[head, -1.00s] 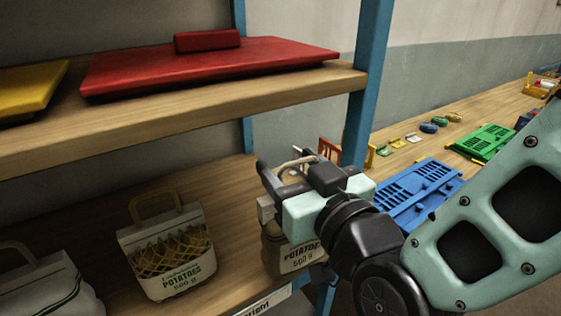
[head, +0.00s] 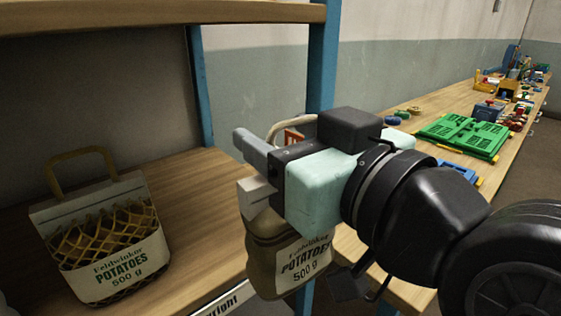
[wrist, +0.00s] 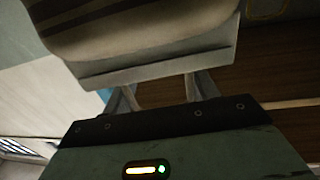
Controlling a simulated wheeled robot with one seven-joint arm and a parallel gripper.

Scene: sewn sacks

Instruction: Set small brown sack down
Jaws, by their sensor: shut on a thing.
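The small brown sack (head: 290,262), labelled "Potatoes 500 g", hangs upright below my gripper (head: 255,168) in the head view. My gripper is shut on the sack's top, and a pale handle loop (head: 290,125) shows above the jaws. The sack is by the right end of the lower shelf (head: 200,215), near the blue post. I cannot tell whether its base touches the shelf. In the wrist view the sack (wrist: 140,30) fills the top of the picture, blurred and close, and hides the fingertips.
A larger potato sack with a net front (head: 105,240) stands on the lower shelf at the left. A blue post (head: 322,60) rises behind my gripper. To the right is a long wooden bench with a green crate (head: 463,135) and several small items. Shelf between the two sacks is clear.

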